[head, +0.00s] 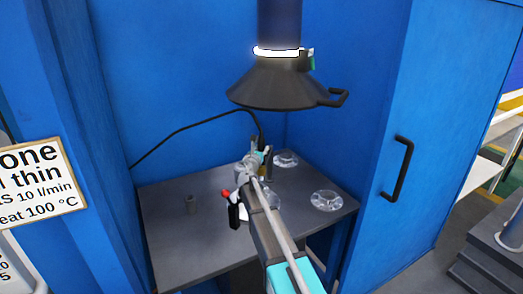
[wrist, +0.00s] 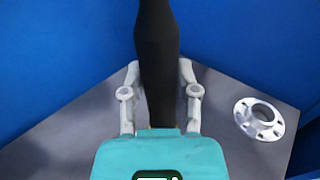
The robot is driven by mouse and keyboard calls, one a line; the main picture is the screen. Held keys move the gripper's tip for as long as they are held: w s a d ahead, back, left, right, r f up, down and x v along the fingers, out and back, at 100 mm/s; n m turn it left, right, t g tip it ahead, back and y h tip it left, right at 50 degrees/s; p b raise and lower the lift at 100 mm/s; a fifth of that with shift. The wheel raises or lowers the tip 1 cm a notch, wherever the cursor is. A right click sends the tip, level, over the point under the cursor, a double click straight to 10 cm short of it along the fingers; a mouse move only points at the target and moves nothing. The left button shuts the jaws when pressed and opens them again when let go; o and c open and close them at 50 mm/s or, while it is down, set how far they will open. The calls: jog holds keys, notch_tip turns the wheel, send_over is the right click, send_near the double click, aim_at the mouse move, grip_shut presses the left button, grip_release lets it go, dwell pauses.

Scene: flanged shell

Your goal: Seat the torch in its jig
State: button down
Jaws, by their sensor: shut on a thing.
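My gripper (head: 261,153) is above the back part of the grey table in the head view. In the wrist view my gripper (wrist: 159,72) has its two pale fingers closed on either side of a thick black shaft (wrist: 156,50), which appears to be the torch. The shaft runs up out of the frame, and its lower end is hidden behind the teal wrist housing. In the head view the torch is mostly hidden by my arm, and a black hose (head: 205,122) runs to it from the left.
The table (head: 180,245) sits in a blue booth. Silver flanged rings (head: 326,201) lie at its right, one (wrist: 260,118) clear in the wrist view. A black item with a red top (head: 234,211) stands left of my arm. A dark hood (head: 275,87) hangs above.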

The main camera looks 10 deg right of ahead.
jog(key=shift+f+b, duration=0.65)
jog(key=shift+f, duration=0.05)
jog(key=shift+c, duration=1.3)
grip_release()
jog(key=shift+s, duration=0.15)
jog(key=v, duration=1.1)
jog(key=shift+s+a, duration=0.3)
jog(key=s+d+f+m+g+y+p, duration=0.1)
jog(key=s+d+f+m+g, duration=0.35)
jog(key=s+f+m, duration=0.35)
jog(key=s+d+f+m+g, duration=0.3)
jog(key=s+d+m+g, duration=0.15)
jog(key=s+m, duration=0.4)
jog(key=s+a+f+m+g+y, duration=0.2)
jog(key=s+a+m+g+y, duration=0.1)
jog(key=s+m, duration=0.3)
jog(key=s+a+f+m+g+y+p, duration=0.1)
jog(key=s+a+f+m+g+y, duration=0.2)
jog(key=s+m, duration=0.4)
jog(key=shift+s+a+f+y, duration=0.3)
jog(key=shift+a+y, duration=0.15)
jog(key=shift+y, duration=0.65)
